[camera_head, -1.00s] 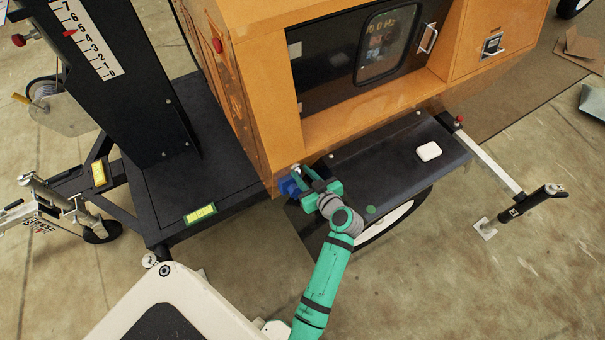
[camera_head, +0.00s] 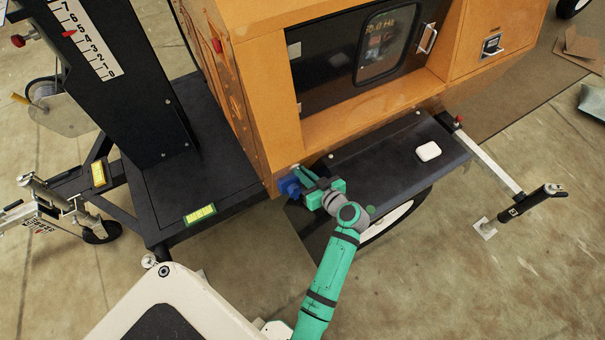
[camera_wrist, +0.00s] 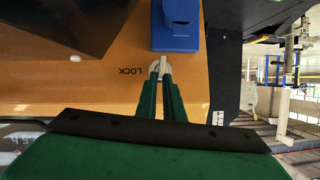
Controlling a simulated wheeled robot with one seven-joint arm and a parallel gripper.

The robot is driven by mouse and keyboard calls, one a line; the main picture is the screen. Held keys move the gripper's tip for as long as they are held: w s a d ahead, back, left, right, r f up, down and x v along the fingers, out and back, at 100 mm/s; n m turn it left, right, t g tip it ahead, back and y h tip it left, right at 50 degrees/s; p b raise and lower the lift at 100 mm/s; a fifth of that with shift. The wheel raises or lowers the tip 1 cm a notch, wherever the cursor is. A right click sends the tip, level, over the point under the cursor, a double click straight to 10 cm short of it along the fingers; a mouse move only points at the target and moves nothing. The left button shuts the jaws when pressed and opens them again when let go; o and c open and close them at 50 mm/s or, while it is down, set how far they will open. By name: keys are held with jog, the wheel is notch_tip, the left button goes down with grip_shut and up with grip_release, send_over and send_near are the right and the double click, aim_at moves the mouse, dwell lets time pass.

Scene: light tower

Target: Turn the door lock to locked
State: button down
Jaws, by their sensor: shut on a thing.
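The door lock (camera_wrist: 154,67) is a small round silver knob on the orange panel, with the word LOCK printed upside down to its left in the wrist view. My gripper (camera_wrist: 161,78) has its two green fingers shut on the lock's silver tab, which points roughly along the fingers. The fingers hide part of the lock. In the head view my gripper (camera_head: 303,172) is at the lower front corner of the orange cabinet (camera_head: 270,120). The lock is too small there to read its angle.
A blue box (camera_wrist: 176,30) sits on the panel close beside the lock; it also shows in the head view (camera_head: 289,186). A black mast (camera_head: 115,80) stands to the left.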

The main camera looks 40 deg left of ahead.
jog(key=shift+w+d+f+m+g+y, duration=0.2)
jog(key=shift+w+m+g+y, duration=0.25)
jog(key=shift+m+g, duration=0.35)
jog(key=shift+w+d+f+m+g+y, duration=0.15)
jog(key=shift+w+m+g+y, duration=0.25)
jog(key=shift+g, duration=0.6)
jog(key=shift+a, duration=0.1)
jog(key=c, duration=1.9)
grip_release()
jog(key=shift+o, duration=0.2)
jog(key=v, duration=1)
jog(key=shift+d, duration=0.4)
